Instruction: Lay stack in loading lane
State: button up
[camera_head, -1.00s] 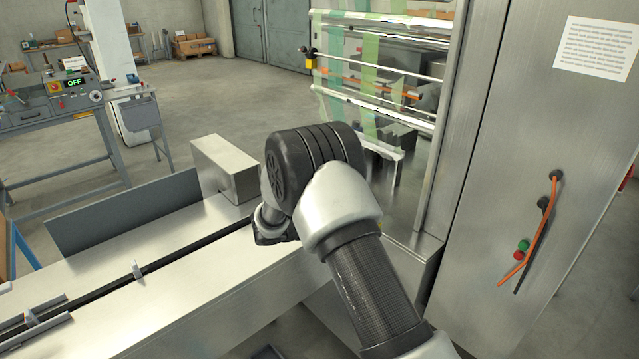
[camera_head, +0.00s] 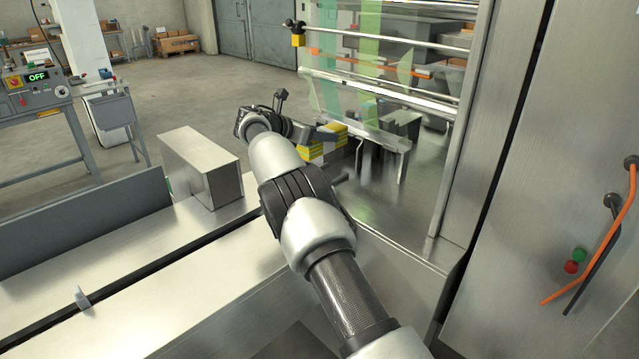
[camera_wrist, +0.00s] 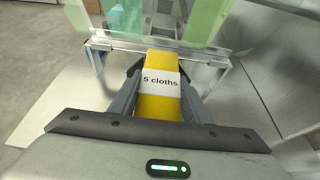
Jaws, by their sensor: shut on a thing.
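The cloth stack (camera_wrist: 160,84) is a yellow bundle with a white band reading "5 cloths". In the wrist view it lies between the two dark fingers of my gripper (camera_wrist: 158,92), which is shut on it. In the head view the stack (camera_head: 334,132) is partly covered by my gripper (camera_head: 322,136). It is near the machine's entry, right of the steel box. The steel conveyor bed (camera_head: 190,268) with its long dark slot runs from lower left toward the machine. Which part of it is the loading lane is not marked. The stack's underside is hidden.
A steel box (camera_head: 203,166) stands on the bed left of my gripper. A grey side guide (camera_head: 85,222) runs along the bed, and a small lug (camera_head: 82,297) stands in the slot. Clear panels and bars (camera_head: 385,95) hang close beyond the stack. A tall steel cabinet (camera_head: 555,170) stands right.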

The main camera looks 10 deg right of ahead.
notch_tip(320, 180, down, 10)
jog(key=shift+s+r+b, duration=0.1)
jog(key=shift+b, duration=0.4)
jog(key=shift+f, duration=0.2)
jog(key=o, duration=1.1)
jog(key=shift+r, duration=0.1)
